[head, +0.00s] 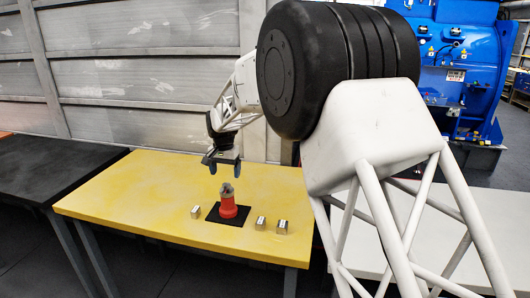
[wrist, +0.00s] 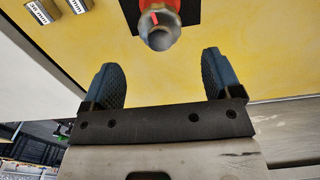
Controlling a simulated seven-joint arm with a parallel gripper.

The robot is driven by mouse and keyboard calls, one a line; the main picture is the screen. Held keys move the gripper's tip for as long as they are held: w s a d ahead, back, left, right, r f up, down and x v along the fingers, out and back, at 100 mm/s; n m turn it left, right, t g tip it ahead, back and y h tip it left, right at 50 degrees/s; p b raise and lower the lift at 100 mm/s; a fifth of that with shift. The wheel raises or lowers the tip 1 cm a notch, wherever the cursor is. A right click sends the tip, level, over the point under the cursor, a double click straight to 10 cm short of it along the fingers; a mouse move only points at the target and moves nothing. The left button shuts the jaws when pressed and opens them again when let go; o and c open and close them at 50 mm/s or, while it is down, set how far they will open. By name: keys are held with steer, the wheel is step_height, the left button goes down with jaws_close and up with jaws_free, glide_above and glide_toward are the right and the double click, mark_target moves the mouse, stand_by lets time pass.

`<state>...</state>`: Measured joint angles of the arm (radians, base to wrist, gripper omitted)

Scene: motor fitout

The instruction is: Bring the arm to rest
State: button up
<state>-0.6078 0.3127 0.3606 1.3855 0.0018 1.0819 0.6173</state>
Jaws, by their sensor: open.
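My gripper (head: 222,163) is open and empty. In the head view it hangs above the yellow table, a little above and behind a red cylindrical part with a grey top (head: 228,203). That part stands upright on a black square pad (head: 213,215). In the wrist view my two blue-grey fingers (wrist: 165,82) are spread apart. The grey top of the red part (wrist: 158,28) shows beyond them, apart from the fingers. Much of my arm fills the right of the head view and hides part of the table.
Small metal blocks stand on the yellow table (head: 120,195): one left of the pad (head: 195,212), two to its right (head: 260,223) (head: 282,227). A black table (head: 50,170) is at left, a pale surface (head: 440,235) at right. A blue machine (head: 460,70) stands behind.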

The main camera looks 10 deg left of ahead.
steer(key=shift+d+r, duration=0.1)
steer(key=s+d+r, duration=0.5)
steer(key=d, duration=0.6)
steer(key=s+d+r+t, duration=0.1)
steer(key=s+d+r, duration=0.4)
steer(key=d, duration=0.6)
steer(key=s+d+r, duration=0.4)
steer(key=s+d, duration=0.2)
steer(key=d, duration=0.6)
steer(key=s+d+f, duration=0.1)
steer(key=s+d, duration=0.5)
steer(key=s, duration=0.4)
steer(key=s+d+f+t, duration=0.1)
steer(key=s+d+f, duration=0.1)
steer(key=s+d, duration=0.4)
steer(key=s+d+f, duration=0.2)
steer(key=s+d, duration=0.5)
steer(key=s, duration=0.7)
steer(key=shift+s+f+t, duration=0.25)
steer(key=shift+s+t, duration=0.05)
steer(key=shift+d, duration=0.1)
